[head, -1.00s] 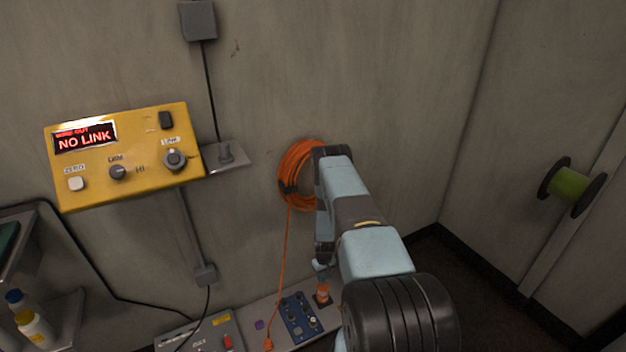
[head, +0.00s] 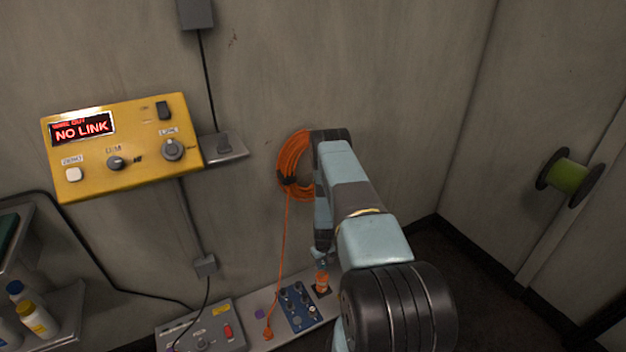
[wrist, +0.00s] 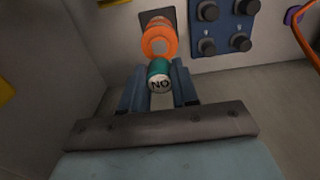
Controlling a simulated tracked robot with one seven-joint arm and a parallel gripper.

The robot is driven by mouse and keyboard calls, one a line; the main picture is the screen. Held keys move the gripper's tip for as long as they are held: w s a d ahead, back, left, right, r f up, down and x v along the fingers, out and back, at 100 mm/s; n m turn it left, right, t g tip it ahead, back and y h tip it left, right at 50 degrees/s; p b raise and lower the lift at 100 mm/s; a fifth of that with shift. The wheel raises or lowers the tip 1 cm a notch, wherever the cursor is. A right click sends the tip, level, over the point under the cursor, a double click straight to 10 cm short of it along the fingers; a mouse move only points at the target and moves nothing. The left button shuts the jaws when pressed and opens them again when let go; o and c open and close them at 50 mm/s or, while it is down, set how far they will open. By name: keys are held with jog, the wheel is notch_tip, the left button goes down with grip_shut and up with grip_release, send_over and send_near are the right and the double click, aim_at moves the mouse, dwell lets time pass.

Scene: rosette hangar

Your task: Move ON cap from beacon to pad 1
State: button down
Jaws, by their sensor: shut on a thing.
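The ON cap (wrist: 160,78) is a teal cylinder with a white end; its lettering reads upside down in the wrist view. My gripper (wrist: 159,73) is shut on it, one blue-grey finger on each side. The orange beacon (wrist: 158,40) is directly beyond the cap; I cannot tell whether the two still touch. In the head view the beacon (head: 321,281) stands on a dark square at the bench's back, with my gripper (head: 320,258) just above it. The cap is too small to make out there. I cannot identify pad 1 in either view.
A blue panel with several black knobs (head: 298,306) lies left of the beacon. An orange cable coil (head: 294,165) hangs on the wall, its cord running down to the bench. A grey box with a red switch (head: 202,330) and a yellow NO LINK console (head: 120,148) are further left.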

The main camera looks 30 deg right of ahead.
jog(key=s+a+f, duration=0.5)
jog(key=a, duration=0.5)
send_near(297, 320)
jog(key=shift+f, duration=2.85)
jog(key=shift+s+f, duration=0.1)
jog(key=shift+f, duration=0.35)
jog(key=c, duration=0.8)
grip_release()
notch_tip(297, 320, up, 14)
jog(key=shift+f, duration=0.15)
